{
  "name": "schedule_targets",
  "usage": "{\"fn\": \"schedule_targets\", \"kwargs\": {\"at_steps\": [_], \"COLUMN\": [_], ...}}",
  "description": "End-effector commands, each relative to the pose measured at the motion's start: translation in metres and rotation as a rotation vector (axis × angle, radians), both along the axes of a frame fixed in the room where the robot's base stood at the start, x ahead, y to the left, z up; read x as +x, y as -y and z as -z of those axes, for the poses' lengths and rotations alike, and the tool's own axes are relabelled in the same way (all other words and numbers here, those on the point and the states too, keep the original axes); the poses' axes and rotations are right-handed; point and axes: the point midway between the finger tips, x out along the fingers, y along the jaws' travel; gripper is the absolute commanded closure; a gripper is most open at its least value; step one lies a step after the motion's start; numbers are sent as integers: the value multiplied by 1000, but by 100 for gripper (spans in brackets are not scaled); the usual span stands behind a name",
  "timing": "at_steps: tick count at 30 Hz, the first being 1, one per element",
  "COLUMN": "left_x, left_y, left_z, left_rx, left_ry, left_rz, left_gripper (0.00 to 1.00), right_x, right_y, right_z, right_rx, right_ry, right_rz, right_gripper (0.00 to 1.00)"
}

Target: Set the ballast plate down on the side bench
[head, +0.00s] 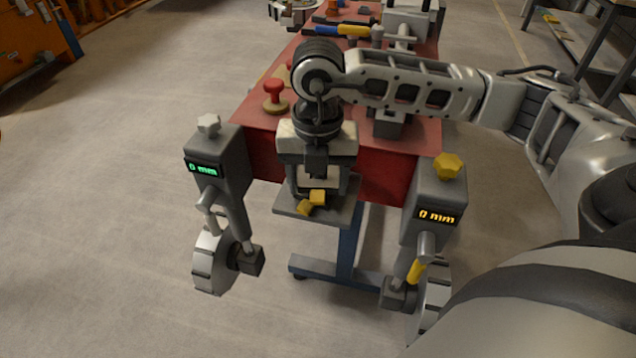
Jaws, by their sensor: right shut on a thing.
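My right arm comes in from the right, and its gripper (316,192) points down in the middle of the head view. It is shut on the ballast plate (288,208), a flat grey square with a yellow piece (312,201) on top. The plate shows in front of the near edge of a red-topped table (262,105), over a blue leg and the floor. The gripper hides part of the plate. I cannot tell which surface is the side bench. My left gripper is not in view.
Two grey units with "0 mm" displays flank the plate: one with a white knob (222,165) left, one with a yellow knob (436,200) right. Red-handled pieces (274,95) and tools (343,31) lie on the table. A grey bench (590,45) stands far right.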

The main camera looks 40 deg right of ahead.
Motion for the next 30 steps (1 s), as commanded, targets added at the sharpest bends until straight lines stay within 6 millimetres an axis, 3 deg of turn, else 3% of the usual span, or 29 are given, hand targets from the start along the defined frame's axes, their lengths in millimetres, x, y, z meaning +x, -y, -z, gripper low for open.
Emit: {"fn": "schedule_targets", "kwargs": {"at_steps": [6,12,30], "left_x": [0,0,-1], "left_y": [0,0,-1], "left_z": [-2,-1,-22], "left_rx": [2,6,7], "left_ry": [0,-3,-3], "left_rz": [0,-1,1], "left_gripper": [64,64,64], "right_x": [2,1,1], "right_y": [0,0,0], "right_z": [-47,-77,-112], "right_rx": [2,2,1], "right_ry": [9,7,4], "right_rz": [0,0,1], "right_gripper": [62,62,62]}}
